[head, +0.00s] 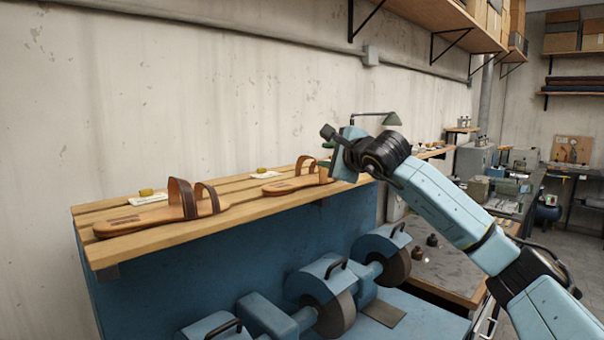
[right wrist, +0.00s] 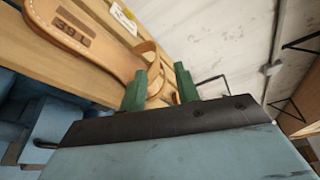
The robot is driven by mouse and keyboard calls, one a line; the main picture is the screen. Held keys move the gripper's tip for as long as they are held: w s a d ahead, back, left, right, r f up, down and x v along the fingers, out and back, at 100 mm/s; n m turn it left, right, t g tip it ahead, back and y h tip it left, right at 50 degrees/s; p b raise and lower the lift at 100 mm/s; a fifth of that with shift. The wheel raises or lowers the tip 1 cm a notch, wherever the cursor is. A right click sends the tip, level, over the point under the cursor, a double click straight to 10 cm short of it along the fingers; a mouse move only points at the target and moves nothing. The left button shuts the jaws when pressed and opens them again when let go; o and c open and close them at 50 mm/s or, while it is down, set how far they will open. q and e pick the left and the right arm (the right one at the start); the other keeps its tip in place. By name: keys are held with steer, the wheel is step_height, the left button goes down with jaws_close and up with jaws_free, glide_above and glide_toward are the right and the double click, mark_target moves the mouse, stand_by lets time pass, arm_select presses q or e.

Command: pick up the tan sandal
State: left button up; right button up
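The tan sandal (head: 295,184) lies on the slatted wooden shelf, to the right of a sandal with dark brown straps (head: 165,212). Its strap end is partly hidden by my right gripper (head: 326,163). In the right wrist view the tan sandal (right wrist: 105,47) shows its insole, stamped 39 L, and its strap. The green fingers of my right gripper (right wrist: 161,73) are apart, at the strap end of the sandal. Some tan material shows between them, but I cannot tell whether they touch it. My left gripper is not in view.
Small cards with yellow pieces (head: 148,194) lie behind the sandals. A desk lamp (head: 390,118) stands beyond my right gripper. Blue grinding machines (head: 322,280) stand below the shelf's front edge. The wall (head: 200,90) rises right behind the shelf.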

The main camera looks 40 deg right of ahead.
steer(key=shift+w+d+f, duration=0.1)
steer(key=shift+w, duration=0.6)
steer(key=p, duration=0.3)
glide_above(313, 181)
steer(key=shift+s+f, duration=0.2)
steer(key=shift+f, duration=0.25)
steer(key=shift+w+f, duration=0.15)
steer(key=shift+w, duration=0.05)
jaws_close()
